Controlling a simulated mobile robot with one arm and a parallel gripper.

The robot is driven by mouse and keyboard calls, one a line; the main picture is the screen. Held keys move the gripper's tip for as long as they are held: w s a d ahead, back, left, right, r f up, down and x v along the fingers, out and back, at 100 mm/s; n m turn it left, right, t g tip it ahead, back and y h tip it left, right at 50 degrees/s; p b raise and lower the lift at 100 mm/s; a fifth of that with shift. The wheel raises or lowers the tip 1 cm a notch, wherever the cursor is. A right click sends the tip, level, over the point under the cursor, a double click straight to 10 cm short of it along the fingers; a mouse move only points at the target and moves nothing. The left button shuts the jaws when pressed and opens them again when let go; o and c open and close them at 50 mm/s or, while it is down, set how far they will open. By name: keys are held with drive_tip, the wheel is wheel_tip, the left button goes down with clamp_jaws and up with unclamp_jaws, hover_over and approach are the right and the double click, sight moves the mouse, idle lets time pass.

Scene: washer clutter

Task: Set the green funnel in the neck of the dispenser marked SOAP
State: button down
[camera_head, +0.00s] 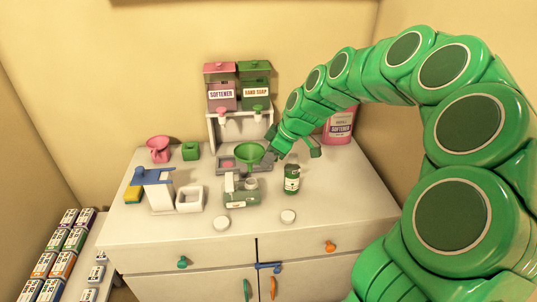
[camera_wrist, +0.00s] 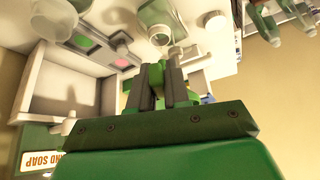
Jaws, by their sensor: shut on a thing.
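The green funnel (camera_head: 250,152) is in the head view, above the grey tray behind the middle of the counter. My gripper (camera_head: 272,145) is at its right side, shut on it. In the wrist view a green piece shows between the jaws (camera_wrist: 160,85); the rest of the funnel is hard to make out there. The green dispenser marked HAND SOAP (camera_head: 255,92) stands on a white stand behind the funnel, right of the pink dispenser marked SOFTENER (camera_head: 221,94). Its label also shows in the wrist view (camera_wrist: 46,163). Its neck cannot be made out.
A dark green bottle (camera_head: 292,176) and a grey-green device (camera_head: 240,192) stand in front. A pink refill bottle (camera_head: 341,126) is behind my arm. The counter's right front is clear.

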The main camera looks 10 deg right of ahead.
drive_tip(key=shift+f, duration=3.45)
drive_tip(key=c, duration=1)
unclamp_jaws()
drive_tip(key=shift+r, duration=0.15)
drive_tip(key=v, duration=0.8)
drive_tip(key=s+a+r+m+g+h, duration=0.1)
drive_tip(key=s+a+r+m, duration=0.15)
drive_tip(key=s, duration=0.55)
drive_tip(key=s+d+m+g+h, duration=0.1)
drive_tip(key=s+m, duration=0.2)
drive_tip(key=s, duration=0.7)
drive_tip(key=s+d+m+g+h, duration=0.1)
drive_tip(key=s+m, duration=0.3)
drive_tip(key=s, duration=0.6)
drive_tip(key=s+d+m+g+h, duration=0.1)
drive_tip(key=s+d+m+h, duration=0.1)
drive_tip(key=s, duration=0.8)
drive_tip(key=shift+s+d+m+h, duration=0.3)
drive_tip(key=shift+d+m, duration=0.35)
drive_tip(key=shift+m, duration=0.3)
